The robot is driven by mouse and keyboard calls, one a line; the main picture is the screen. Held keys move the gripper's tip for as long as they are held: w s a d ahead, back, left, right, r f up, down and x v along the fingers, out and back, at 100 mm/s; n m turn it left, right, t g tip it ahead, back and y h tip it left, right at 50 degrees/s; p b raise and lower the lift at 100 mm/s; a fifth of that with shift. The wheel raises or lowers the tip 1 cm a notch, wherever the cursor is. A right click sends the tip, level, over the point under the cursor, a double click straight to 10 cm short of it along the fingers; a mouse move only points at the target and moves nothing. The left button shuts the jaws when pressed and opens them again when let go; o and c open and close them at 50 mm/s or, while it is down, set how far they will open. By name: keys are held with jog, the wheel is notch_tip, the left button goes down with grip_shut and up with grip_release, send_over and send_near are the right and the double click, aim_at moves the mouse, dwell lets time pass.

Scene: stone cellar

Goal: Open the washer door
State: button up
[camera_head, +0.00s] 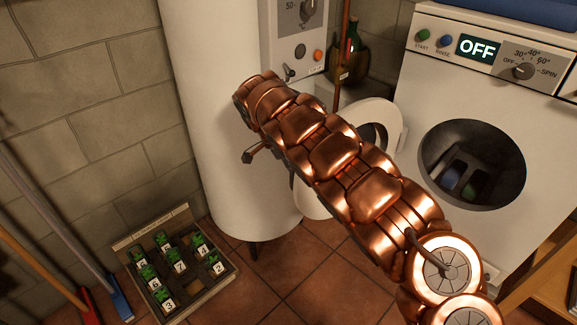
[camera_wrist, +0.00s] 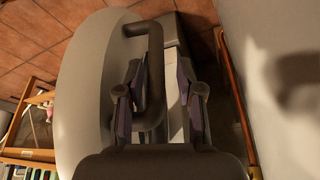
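The white washer (camera_head: 420,85) stands at the right in the head view, with its round dark drum opening (camera_head: 472,160) exposed. Its round door (camera_head: 385,112) stands swung out to the left of the opening, partly hidden behind my copper arm. In the wrist view the door (camera_wrist: 85,100) is a large pale disc with a dark U-shaped handle (camera_wrist: 155,50). My gripper (camera_wrist: 165,95) is open, with the handle's bar between its fingers. The bar is close to the left finger, and a gap shows on the right; contact is unclear. The head view hides my gripper behind the arm.
A white cylindrical tank (camera_head: 215,120) with a control panel (camera_head: 300,40) stands left of the washer. A crate (camera_head: 210,290) of numbered plants sits on the tiled floor. Brooms lean at the far left. A wooden shelf (camera_head: 545,280) stands at lower right.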

jog(key=v, duration=1.2)
